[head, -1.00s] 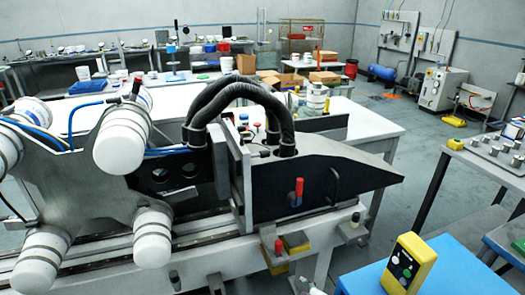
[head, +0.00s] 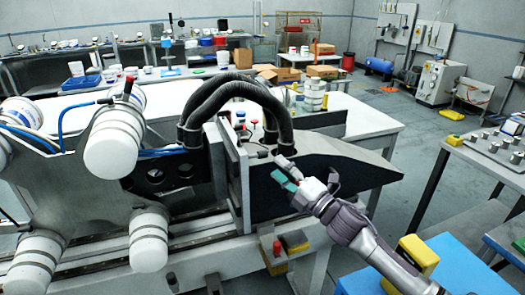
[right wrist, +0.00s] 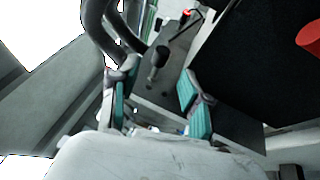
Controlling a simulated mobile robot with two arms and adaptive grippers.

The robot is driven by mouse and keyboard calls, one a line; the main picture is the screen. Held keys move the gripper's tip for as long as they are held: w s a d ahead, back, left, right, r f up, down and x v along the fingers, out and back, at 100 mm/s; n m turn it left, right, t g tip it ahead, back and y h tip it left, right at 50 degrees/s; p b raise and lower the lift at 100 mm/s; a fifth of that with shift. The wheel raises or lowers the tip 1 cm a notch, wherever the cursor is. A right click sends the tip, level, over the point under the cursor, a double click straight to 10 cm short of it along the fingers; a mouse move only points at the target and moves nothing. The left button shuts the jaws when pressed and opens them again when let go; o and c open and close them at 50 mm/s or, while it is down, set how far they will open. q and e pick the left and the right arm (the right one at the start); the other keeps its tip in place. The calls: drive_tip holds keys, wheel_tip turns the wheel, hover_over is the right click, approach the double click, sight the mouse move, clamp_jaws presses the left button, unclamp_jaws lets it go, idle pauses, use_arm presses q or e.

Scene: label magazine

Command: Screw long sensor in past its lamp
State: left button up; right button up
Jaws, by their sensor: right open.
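My right gripper (head: 285,176) is open, with its teal finger pads in front of the black side panel of the machine. In the right wrist view its two fingers (right wrist: 158,100) are apart, with nothing between the pads. Beyond the fingertips, a dark rod-like part with a thicker end (right wrist: 157,60), which looks like the sensor, stands on a grey metal bracket (right wrist: 175,50). A small red lit lamp (right wrist: 187,12) with a black cable is farther along the bracket. In the head view these small parts are hard to make out. My left gripper is not in view.
Thick black hoses (head: 235,90) arch over the machine, close to the left finger in the wrist view. A grey upright plate (head: 235,170) stands left of my gripper. A red handle (right wrist: 312,35) is at the right in the wrist view. A yellow box (head: 418,253) stands on a blue surface.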

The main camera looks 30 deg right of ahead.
sight(266, 156)
drive_tip(key=p+x, duration=0.1)
drive_tip(key=x, duration=0.5)
drive_tip(key=shift+r+p, duration=0.15)
drive_tip(key=shift+p, duration=0.15)
drive_tip(key=shift+w+a, duration=0.1)
drive_tip(key=shift+w, duration=0.55)
drive_tip(key=shift+c, duration=0.3)
clamp_jaws()
